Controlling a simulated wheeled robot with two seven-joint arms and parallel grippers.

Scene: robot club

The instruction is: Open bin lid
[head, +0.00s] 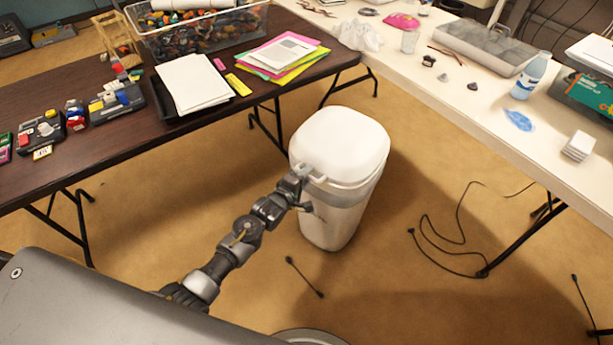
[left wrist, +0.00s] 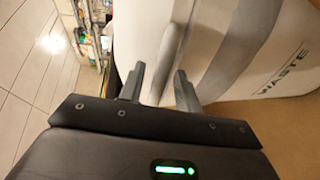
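The white waste bin (head: 325,215) stands on the floor between two tables, its lid (head: 342,140) down and closed. A small tab (head: 316,179) sticks out from the lid's front left edge. My left gripper (head: 304,186) is at this tab. In the left wrist view its two fingers (left wrist: 161,88) are apart, with a pale tab-like strip (left wrist: 168,55) of the bin showing between and beyond them. I cannot tell whether the fingers touch it. The word WASTE (left wrist: 283,68) shows on the bin's side. My right gripper is not in view.
A dark table (head: 300,75) with papers and a parts basket (head: 200,30) is behind left. A white table (head: 480,100) with a bottle (head: 530,76) and a grey case is right. Cables (head: 440,240) lie on the floor right of the bin. The floor in front is mostly clear.

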